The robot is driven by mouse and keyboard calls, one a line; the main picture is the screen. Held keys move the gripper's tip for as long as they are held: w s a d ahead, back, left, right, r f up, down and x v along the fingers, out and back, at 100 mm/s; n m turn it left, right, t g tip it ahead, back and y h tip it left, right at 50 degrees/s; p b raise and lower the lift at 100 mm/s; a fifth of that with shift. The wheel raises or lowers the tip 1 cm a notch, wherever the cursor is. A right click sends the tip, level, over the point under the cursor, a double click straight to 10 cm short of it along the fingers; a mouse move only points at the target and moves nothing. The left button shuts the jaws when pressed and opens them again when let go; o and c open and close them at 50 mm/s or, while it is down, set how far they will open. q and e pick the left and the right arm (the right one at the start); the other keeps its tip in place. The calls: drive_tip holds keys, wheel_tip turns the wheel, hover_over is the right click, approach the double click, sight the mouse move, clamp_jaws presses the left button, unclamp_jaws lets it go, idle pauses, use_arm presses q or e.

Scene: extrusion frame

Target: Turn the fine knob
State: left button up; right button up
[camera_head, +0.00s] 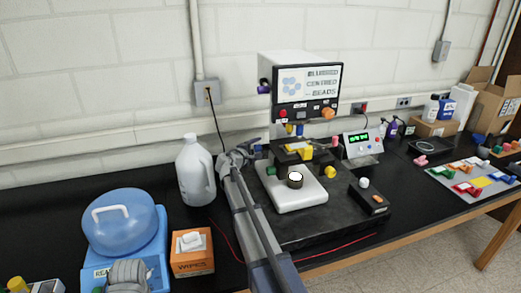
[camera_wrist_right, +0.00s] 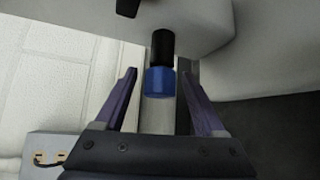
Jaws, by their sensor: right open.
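A bench instrument with a white housing (camera_head: 300,65) and a screen stands on a black base. It carries several coloured knobs, including a yellow knob (camera_head: 330,171), a green knob (camera_head: 270,170) and a pink knob (camera_head: 335,142). I cannot tell which one is the fine knob. My right gripper (camera_head: 245,153) is at the instrument's left side, and its tips are small in the head view. In the right wrist view my open right gripper (camera_wrist_right: 167,88) has a blue and black knob (camera_wrist_right: 160,82) between and just beyond its fingers, with gaps at both sides. My left gripper is not in view.
A white jug (camera_head: 195,170), an orange wipes box (camera_head: 192,252) and a blue-lidded container (camera_head: 118,222) stand left of my right arm. A small black box (camera_head: 370,197) and a meter with a green display (camera_head: 362,143) are right of the instrument. A red cable lies in front.

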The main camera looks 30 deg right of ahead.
drive_tip(key=x, duration=0.2)
drive_tip(key=shift+w+d+f, duration=0.15)
drive_tip(key=shift+w+d, duration=0.05)
drive_tip(key=shift+d, duration=0.05)
drive_tip(key=shift+s, duration=0.1)
clamp_jaws()
idle(0.3)
